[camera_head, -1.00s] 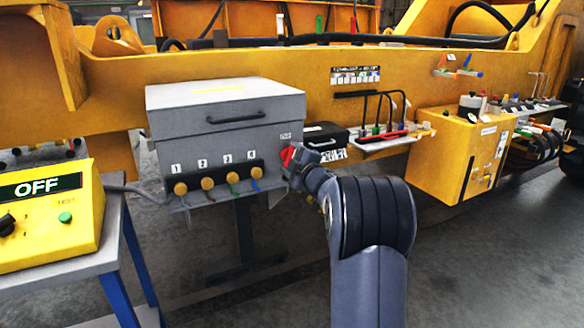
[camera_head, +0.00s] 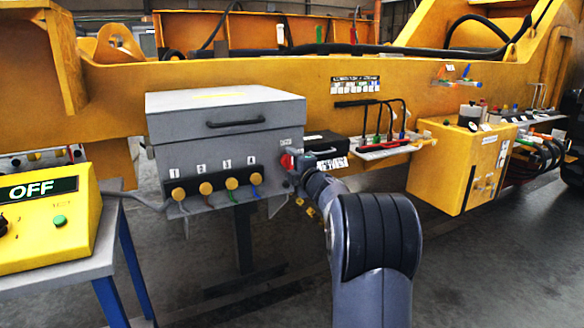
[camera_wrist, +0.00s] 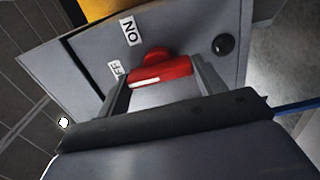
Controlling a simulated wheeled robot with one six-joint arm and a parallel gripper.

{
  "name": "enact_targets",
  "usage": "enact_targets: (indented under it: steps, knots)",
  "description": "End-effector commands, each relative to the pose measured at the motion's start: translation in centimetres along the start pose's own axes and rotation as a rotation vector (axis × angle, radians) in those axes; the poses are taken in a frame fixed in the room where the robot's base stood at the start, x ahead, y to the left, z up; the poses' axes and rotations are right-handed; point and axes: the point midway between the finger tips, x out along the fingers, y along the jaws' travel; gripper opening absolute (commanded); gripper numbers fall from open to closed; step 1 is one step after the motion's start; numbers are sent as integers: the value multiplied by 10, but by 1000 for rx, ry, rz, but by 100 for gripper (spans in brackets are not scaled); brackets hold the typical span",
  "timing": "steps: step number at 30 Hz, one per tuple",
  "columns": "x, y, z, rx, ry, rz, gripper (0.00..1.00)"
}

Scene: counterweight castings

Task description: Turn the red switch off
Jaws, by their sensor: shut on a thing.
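The red switch (camera_wrist: 165,72) is a red bar handle on a round red base, on the side face of the grey box (camera_head: 225,115). It also shows small in the head view (camera_head: 287,161), partly hidden by my gripper. My gripper (camera_wrist: 160,76) is shut on the handle, with one finger at each end of the bar. A white ON label (camera_wrist: 130,31) is beyond the base. Another label (camera_wrist: 114,69), partly hidden and reading "FF", is close to the bar's left end in the wrist view.
A yellow console (camera_head: 45,222) reading OFF stands on a table at left. Several yellow knobs (camera_head: 206,188) line the box front. A black case (camera_head: 326,143), a rack of leads (camera_head: 385,146) and a yellow cabinet (camera_head: 455,165) are to the right. A black button (camera_wrist: 223,44) is near the switch.

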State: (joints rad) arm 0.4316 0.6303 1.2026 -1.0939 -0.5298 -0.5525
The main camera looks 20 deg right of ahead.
Motion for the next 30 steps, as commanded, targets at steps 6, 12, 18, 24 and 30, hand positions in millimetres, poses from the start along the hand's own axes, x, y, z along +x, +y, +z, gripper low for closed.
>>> enact_targets:
  steps: [6, 12, 18, 24, 30]
  knots:
    - [0, 0, 0, -6, 1, -2, 43]
    - [0, 0, 0, -4, 1, -2, 81]
    - [0, 0, 0, -3, 0, -1, 87]
    - [-4, 0, 0, -2, 0, -1, 87]
    - [-29, 0, 0, -2, -2, 0, 87]
